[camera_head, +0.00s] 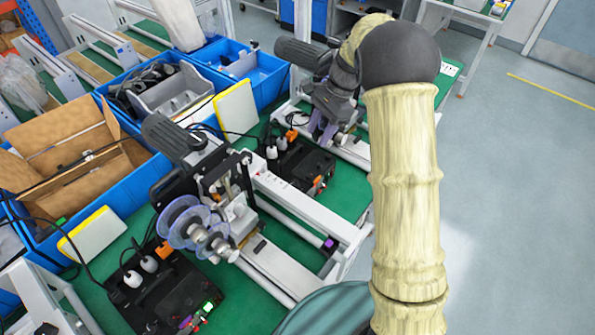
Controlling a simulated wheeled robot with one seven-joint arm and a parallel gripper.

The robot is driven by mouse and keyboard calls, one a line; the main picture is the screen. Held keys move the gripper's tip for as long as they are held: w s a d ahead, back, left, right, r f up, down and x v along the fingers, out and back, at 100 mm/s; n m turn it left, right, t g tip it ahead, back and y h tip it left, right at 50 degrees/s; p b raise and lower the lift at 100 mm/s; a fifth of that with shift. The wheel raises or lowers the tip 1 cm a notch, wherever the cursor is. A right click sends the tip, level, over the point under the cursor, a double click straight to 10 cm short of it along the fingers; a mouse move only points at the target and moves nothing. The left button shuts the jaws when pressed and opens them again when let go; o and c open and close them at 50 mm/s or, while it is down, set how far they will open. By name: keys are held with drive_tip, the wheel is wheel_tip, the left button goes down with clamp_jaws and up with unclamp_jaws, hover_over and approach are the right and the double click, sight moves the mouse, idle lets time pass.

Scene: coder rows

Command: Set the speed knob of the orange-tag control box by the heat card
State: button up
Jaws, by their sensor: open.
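Two black control boxes stand on the green bench. The farther box (302,166) has an orange patch (318,183) at its front right edge, which looks like the orange tag. The nearer box (165,296) has a small green patch at its front corner. The speed knob is too small to make out. My arm rises at the right and bends over the bench. My gripper (324,130) appears to be the dark end with purplish fingers, open and empty above and right of the farther box. The coder machine behind blurs its outline. I cannot identify or read the heat card.
A coder machine with purple discs (182,222) stands between the boxes. A white rail (300,205) runs past the farther box. Yellow-edged white pads (236,106), blue bins (243,63) and a cardboard box (70,160) line the left. Grey floor (510,200) is clear at right.

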sight(295, 182)
drive_tip(key=shift+s+r, duration=0.1)
drive_tip(key=shift+s, duration=0.05)
drive_tip(key=p+x, duration=0.3)
drive_tip(key=x, duration=1.4)
drive_tip(key=shift+f+p, duration=0.25)
drive_tip(key=shift+p, duration=0.1)
clamp_jaws()
